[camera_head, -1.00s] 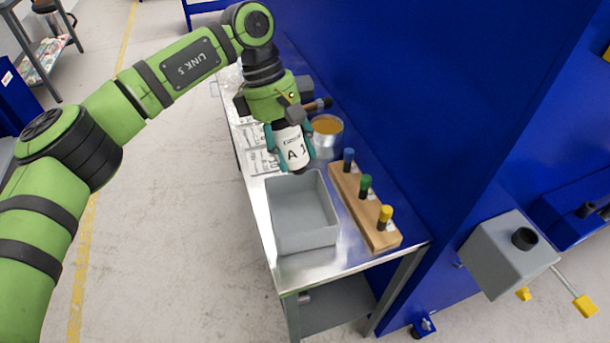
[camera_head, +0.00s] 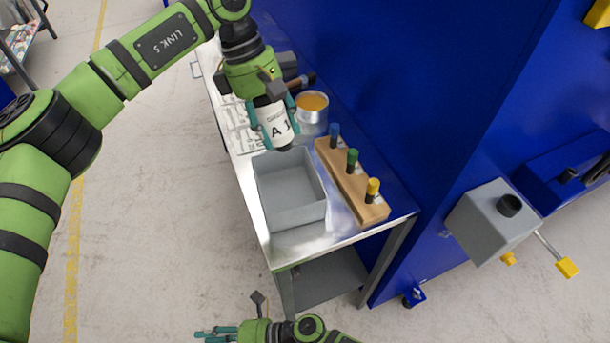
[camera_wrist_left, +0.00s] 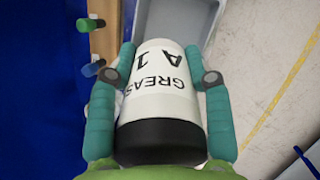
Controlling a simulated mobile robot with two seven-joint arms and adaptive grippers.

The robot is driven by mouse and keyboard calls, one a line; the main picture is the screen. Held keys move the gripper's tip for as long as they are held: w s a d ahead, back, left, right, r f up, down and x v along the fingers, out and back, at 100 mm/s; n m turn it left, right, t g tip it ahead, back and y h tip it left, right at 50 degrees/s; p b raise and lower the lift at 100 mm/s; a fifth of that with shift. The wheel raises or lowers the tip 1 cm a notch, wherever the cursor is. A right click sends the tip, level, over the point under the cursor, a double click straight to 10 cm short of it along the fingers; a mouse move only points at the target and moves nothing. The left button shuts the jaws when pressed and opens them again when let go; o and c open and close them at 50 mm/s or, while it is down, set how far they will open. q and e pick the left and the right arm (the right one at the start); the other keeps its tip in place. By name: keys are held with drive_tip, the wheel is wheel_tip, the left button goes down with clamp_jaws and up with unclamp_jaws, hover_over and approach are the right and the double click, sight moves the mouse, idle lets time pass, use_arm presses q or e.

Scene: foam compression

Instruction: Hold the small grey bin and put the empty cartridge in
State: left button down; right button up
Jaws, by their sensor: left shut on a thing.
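My left gripper (camera_head: 281,137) is shut on a white cartridge (camera_head: 276,118) with a dark end, marked "A 1". The left wrist view shows the cartridge (camera_wrist_left: 160,92) between both teal fingers, with "GREASE A 1" on it. It hangs tilted above the far end of the small grey bin (camera_head: 292,216). The bin stands on the metal bench and looks empty. Part of it shows behind the cartridge in the left wrist view (camera_wrist_left: 190,14). My right gripper (camera_head: 212,333) shows at the bottom edge, partly cut off, away from the bin and below the bench; its opening is unclear.
A wooden block (camera_head: 352,183) with blue, green and yellow-topped pegs stands right of the bin. A tin with orange contents (camera_head: 313,103) is behind it. Papers (camera_head: 240,130) lie left on the bench (camera_head: 330,232). A blue cabinet wall (camera_head: 400,110) borders the bench's right side.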

wheel_tip(320, 180, up, 15)
drive_tip(key=w+a+n+g+h, duration=0.1)
drive_tip(key=w+n+g, duration=0.1)
drive_tip(key=n+g, duration=0.8)
drive_tip(key=w+d+r+n+t+h, duration=0.1)
drive_tip(key=d+r+n+t+h, duration=0.2)
drive_tip(key=d+r+n+h, duration=0.65)
drive_tip(key=w+d+r+m+t+h, duration=0.25)
drive_tip(key=w+d, duration=0.35)
drive_tip(key=w, duration=0.3)
drive_tip(key=w+d+r+m+t+h, duration=0.1)
drive_tip(key=w+d+t, duration=0.3)
drive_tip(key=w+d, duration=0.35)
drive_tip(key=f, duration=0.4)
drive_tip(key=a+f, duration=0.1)
drive_tip(key=f, duration=0.3)
drive_tip(key=a+f, duration=0.1)
drive_tip(key=f, duration=0.3)
drive_tip(key=shift+w+a, duration=0.25)
clamp_jaws()
